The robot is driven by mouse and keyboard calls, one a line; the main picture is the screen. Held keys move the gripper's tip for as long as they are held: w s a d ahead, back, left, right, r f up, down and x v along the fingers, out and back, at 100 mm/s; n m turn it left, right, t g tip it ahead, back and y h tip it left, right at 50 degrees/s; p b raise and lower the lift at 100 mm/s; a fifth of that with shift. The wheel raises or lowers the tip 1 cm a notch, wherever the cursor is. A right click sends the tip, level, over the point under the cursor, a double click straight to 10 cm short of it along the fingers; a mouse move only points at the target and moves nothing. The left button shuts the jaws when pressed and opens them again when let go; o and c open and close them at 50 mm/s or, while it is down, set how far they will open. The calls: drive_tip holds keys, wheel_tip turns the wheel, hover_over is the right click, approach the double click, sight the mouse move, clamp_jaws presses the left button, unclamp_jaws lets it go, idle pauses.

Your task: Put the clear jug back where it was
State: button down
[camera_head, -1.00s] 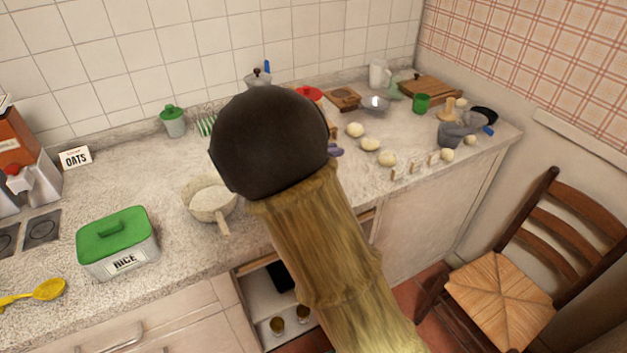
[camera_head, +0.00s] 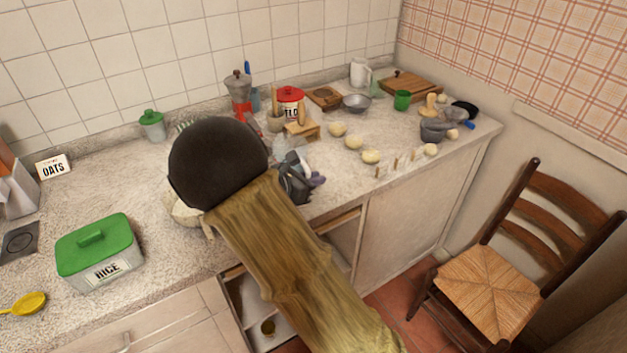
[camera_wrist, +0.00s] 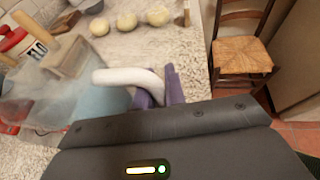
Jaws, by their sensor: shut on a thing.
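The clear jug (camera_wrist: 95,105) is see-through and bluish, with a white handle (camera_wrist: 128,77). In the wrist view the purple fingers of my gripper (camera_wrist: 160,88) are shut on this handle. In the head view the jug (camera_head: 290,148) shows as a pale clear shape just beyond my gripper (camera_head: 312,180), partly hidden by my arm. The jug is over or on the worktop (camera_head: 345,195); I cannot tell whether its base touches.
Behind the jug are a red-lidded tin (camera_head: 290,100), a moka pot (camera_head: 239,92) and a wooden block (camera_head: 302,130). Several pale dough balls (camera_head: 371,157) lie to the right. A rice box (camera_head: 100,250) stands at left. An open drawer (camera_head: 250,305) is below.

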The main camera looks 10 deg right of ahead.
drive_tip(key=shift+f, duration=0.15)
drive_tip(key=shift+f, duration=0.15)
drive_tip(key=c, duration=1.5)
unclamp_jaws()
drive_tip(key=shift+o, duration=0.2)
drive_tip(key=shift+r, duration=0.2)
drive_tip(key=v, duration=1.2)
drive_tip(key=shift+f, duration=0.15)
